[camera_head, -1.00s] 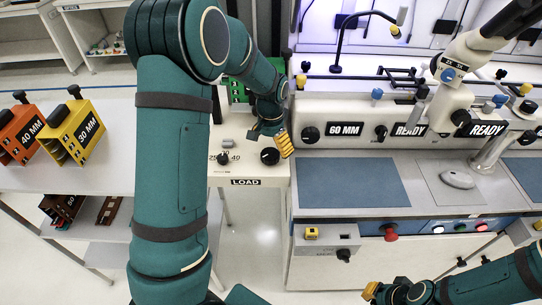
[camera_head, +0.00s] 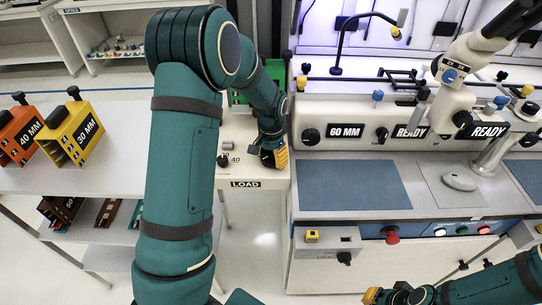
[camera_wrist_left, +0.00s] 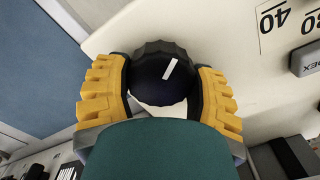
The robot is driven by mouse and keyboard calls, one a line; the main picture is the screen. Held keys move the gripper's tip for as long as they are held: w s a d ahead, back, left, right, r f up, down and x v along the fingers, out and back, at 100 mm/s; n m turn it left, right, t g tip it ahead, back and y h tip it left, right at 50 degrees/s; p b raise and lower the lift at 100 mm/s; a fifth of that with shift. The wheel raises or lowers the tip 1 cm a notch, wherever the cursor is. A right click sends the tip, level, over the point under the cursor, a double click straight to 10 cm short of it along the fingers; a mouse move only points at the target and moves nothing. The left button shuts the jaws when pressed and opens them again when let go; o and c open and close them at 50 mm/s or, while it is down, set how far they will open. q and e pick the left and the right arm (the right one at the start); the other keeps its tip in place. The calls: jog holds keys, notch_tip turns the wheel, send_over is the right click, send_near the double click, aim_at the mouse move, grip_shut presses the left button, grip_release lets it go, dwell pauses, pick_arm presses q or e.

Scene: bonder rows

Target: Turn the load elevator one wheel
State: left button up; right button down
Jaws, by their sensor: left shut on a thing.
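The load elevator (camera_head: 229,176) is a cream panel with a "LOAD" label at its front edge, left of the bonder. Its black knob (camera_wrist_left: 160,75), with a white index mark, sits between the two yellow fingers of my left gripper (camera_wrist_left: 158,98). The fingers are shut on its sides in the left wrist view. In the head view my left gripper (camera_head: 274,157) mostly hides this knob. A second black knob (camera_head: 223,160) stands to its left by a "40" marking. My right gripper (camera_head: 372,296) is at the bottom edge, away from the elevator; its fingers are too small to judge.
Yellow "30 MM" (camera_head: 75,134) and orange "40 MM" (camera_head: 20,132) magazines stand on the left table. The bonder bench with a blue mat (camera_head: 352,185) lies to the right. A red button (camera_head: 391,236) is on its front.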

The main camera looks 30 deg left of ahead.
pick_arm(q)
jog(key=shift+r+n, duration=0.1)
jog(key=shift+n, duration=0.2)
jog(key=n+p, duration=0.1)
jog(key=n, duration=0.2)
jog(key=shift+w+a+r+p, duration=0.1)
jog(key=shift+p, duration=0.2)
jog(key=shift+n+p, duration=0.65)
jog(key=shift+n, duration=1.35)
jog(key=shift+a, duration=0.1)
jog(key=o, duration=1.2)
